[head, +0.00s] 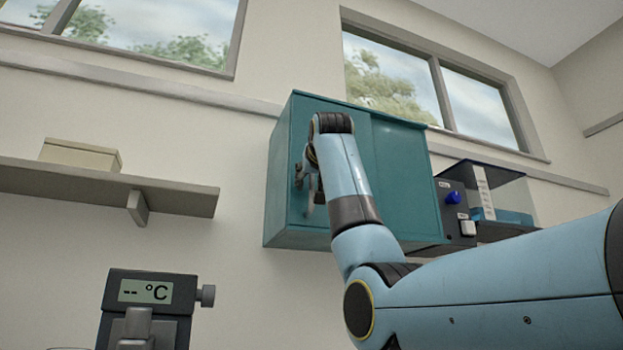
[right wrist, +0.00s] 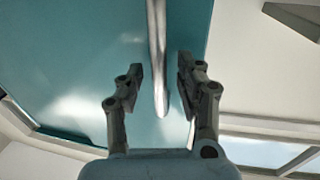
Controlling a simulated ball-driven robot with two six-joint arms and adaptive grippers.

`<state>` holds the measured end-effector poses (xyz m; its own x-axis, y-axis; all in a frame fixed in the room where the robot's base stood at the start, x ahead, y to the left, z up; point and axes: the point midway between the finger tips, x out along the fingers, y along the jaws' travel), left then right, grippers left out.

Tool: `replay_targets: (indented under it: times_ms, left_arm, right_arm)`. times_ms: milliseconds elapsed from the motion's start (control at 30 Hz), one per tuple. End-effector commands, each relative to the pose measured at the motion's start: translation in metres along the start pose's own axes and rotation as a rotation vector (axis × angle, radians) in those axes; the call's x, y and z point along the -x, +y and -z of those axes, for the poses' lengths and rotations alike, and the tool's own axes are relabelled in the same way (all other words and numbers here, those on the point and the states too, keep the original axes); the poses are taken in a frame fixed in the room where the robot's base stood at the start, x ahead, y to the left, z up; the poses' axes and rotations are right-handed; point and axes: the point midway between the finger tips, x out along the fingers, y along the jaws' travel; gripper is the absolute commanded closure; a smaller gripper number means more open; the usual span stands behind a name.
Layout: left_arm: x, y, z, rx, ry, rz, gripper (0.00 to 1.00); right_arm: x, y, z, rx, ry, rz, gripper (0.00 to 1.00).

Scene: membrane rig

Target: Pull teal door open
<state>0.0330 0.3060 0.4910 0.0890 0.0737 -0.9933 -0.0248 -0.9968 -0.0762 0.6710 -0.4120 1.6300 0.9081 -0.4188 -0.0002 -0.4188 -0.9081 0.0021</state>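The teal door (head: 346,114) is the left front panel of a teal wall cabinet (head: 408,190). It looks closed, flush with the panel to its right. In the right wrist view the door (right wrist: 90,70) fills much of the picture, with a pale bar handle (right wrist: 157,50) standing off it. My right gripper (right wrist: 160,72) is open, with one finger on each side of the handle's end and a visible gap on both sides. In the head view my right gripper (head: 306,182) is at the door's left part, and my forearm hides much of the door. My left gripper is not in view.
Right of the cabinet is a dark device with a blue knob (head: 453,198) and a clear cover. A shelf (head: 180,198) with a beige box (head: 80,155) is on the left wall. A temperature display (head: 146,291) stands below.

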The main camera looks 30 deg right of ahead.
Motion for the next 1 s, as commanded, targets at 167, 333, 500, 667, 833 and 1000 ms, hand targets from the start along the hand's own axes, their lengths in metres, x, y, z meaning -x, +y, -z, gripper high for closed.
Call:
replay_targets:
  times_ms: [167,333,500,667,833,1000]
  left_arm:
    - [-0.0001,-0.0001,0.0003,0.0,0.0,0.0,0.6]
    - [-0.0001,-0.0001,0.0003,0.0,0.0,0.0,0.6]
    - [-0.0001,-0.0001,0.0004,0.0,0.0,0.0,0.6]
    - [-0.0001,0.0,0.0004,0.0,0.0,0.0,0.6]
    - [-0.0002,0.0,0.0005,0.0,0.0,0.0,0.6]
    - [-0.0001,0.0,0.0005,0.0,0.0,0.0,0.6]
  right_arm:
    - [0.0002,0.0,-0.0001,0.0,0.0,0.0,0.81]
    - [0.0003,-0.0001,-0.0001,0.0,0.0,0.0,1.0]
    - [0.0004,-0.0001,0.0,0.0,0.0,0.0,1.0]
    - [0.0004,-0.0002,-0.0002,0.0,-0.001,0.0,1.0]
    - [0.0003,-0.0004,-0.0008,0.0,-0.002,0.0,1.0]
    - [-0.0006,0.0033,-0.0013,0.0,-0.003,0.0,1.0]
